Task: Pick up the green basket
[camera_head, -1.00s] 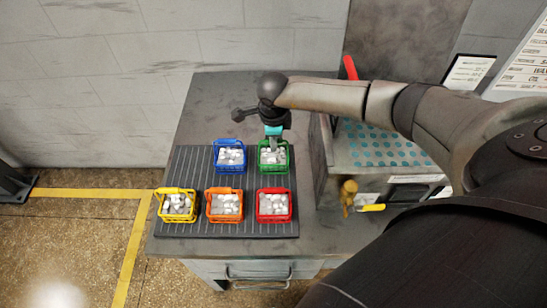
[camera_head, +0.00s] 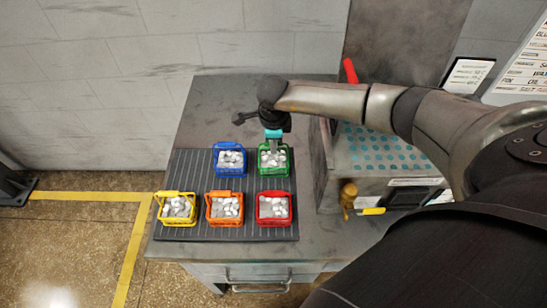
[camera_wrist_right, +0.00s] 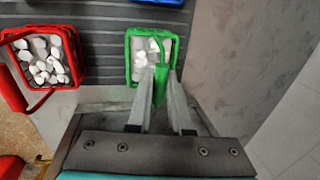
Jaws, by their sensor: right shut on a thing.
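The green basket (camera_head: 274,173), filled with white pieces, stands at the back right of the dark ribbed mat (camera_head: 245,193). My right gripper (camera_head: 275,149) reaches down over it from above. In the right wrist view, the green basket (camera_wrist_right: 133,72) is at the top middle, its green handle upright between the two fingers. My right gripper (camera_wrist_right: 162,78) is shut on that handle. I cannot see clear space between the basket and the mat. My left gripper is not in view.
The blue basket (camera_head: 230,173) stands close to the left. The red basket (camera_head: 274,222), orange basket (camera_head: 225,221) and yellow basket (camera_head: 177,221) are in the front row. The furnace unit (camera_head: 375,187) with its brass fitting (camera_head: 348,198) stands to the right. Bare table lies behind the mat.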

